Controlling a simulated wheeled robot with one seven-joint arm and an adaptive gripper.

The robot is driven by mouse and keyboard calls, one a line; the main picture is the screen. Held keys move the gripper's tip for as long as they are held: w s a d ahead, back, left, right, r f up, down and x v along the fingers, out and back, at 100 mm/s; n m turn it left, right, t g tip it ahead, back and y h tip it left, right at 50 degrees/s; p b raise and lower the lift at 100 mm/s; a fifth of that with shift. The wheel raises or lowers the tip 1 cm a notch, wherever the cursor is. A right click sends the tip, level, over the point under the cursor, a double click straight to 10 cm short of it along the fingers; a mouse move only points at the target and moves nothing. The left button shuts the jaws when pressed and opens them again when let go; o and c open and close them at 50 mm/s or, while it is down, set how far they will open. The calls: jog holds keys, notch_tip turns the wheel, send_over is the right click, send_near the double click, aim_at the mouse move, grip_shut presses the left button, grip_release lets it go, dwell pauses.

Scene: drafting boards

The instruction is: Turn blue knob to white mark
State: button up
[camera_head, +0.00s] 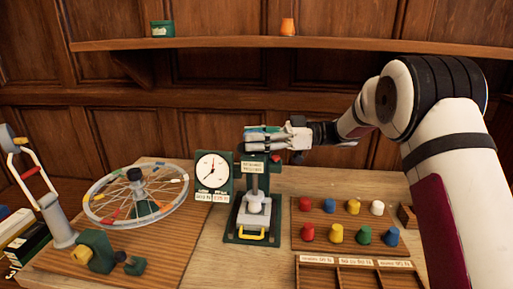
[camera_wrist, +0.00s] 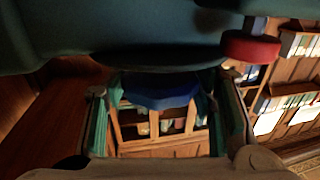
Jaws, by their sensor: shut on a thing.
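The blue knob (camera_wrist: 160,90) shows in the wrist view as a dark blue faceted shape between my two fingers. My gripper (camera_wrist: 165,108) is shut on it, with a teal pad at each side. In the head view my gripper (camera_head: 262,139) reaches in from the right, level, at the top of a green test stand (camera_head: 257,196) and covers the knob there. I cannot make out the white mark in either view.
A red knob (camera_wrist: 250,47) sits beside the blue one. A dial gauge (camera_head: 212,171) stands left of the stand. A spoked wheel (camera_head: 136,196) lies further left. A board of coloured weights (camera_head: 345,243) and a divided wooden tray (camera_head: 352,262) are at the right.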

jog(key=n+g+b, duration=0.1)
jog(key=g+b, duration=0.1)
jog(key=n+g+h+b, duration=0.1)
jog(key=g+b, duration=0.1)
jog(key=n+g+h+b, duration=0.1)
jog(key=n+g+b, duration=0.1)
jog(key=shift+w+f+b, duration=0.15)
jog(key=shift+f+b, duration=0.1)
jog(key=shift+b, duration=0.1)
jog(key=n+g+h+b, duration=0.2)
jog(key=b, duration=0.1)
jog(key=shift+r+g, duration=0.1)
jog(key=shift+g, duration=0.3)
jog(key=shift+s+n+g+h+b, duration=0.2)
jog(key=shift+n+g+h+b, duration=0.2)
jog(key=shift+n+g+b, duration=0.15)
jog(key=o, duration=1.2)
jog(key=shift+a+r, duration=0.1)
jog(key=shift+c, duration=0.2)
jog(key=shift+r+m+t+y+p, duration=0.2)
jog(key=shift+m+t+y+p, duration=0.4)
jog(key=shift+p, duration=0.2)
jog(key=shift+m+t+p, duration=0.25)
jog(key=shift+t+p, duration=0.2)
jog(key=shift+p, duration=0.1)
